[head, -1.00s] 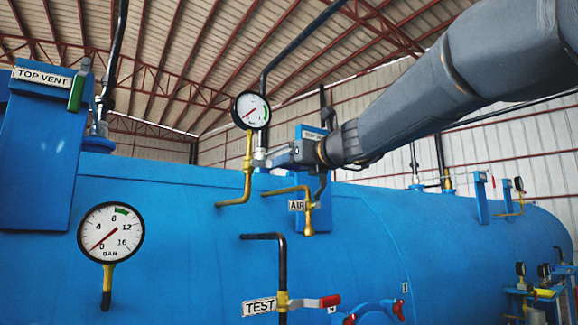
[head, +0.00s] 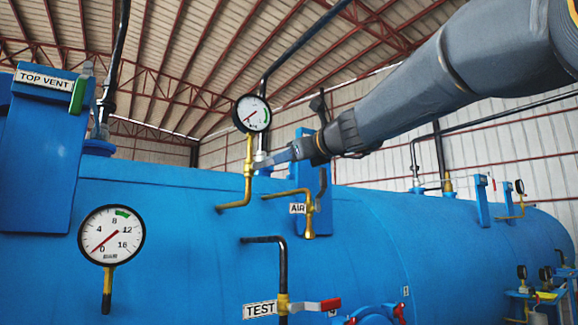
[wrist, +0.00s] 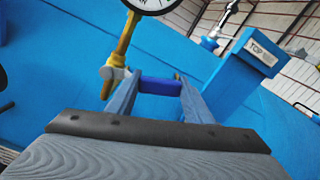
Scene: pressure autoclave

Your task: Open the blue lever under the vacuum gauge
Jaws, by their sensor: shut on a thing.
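The vacuum gauge (head: 251,113) is a white round dial on a bent yellow pipe (head: 247,168) above the blue vessel. In the wrist view the gauge (wrist: 150,3) is cut off by the top edge, with its yellow pipe and a grey valve fitting (wrist: 114,74) below it. The dark blue lever (wrist: 160,88) lies crosswise between the two fingers of my gripper (wrist: 157,79), which is shut on it. In the head view my gripper (head: 276,157) is just right of the gauge's pipe; I cannot make out the lever there.
The AIR pipe (head: 309,218) stands close below my gripper. A blue vent block (head: 305,170) is behind it. The TEST valve with a red lever (head: 330,304) and a larger gauge (head: 112,235) are lower on the vessel (head: 180,280).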

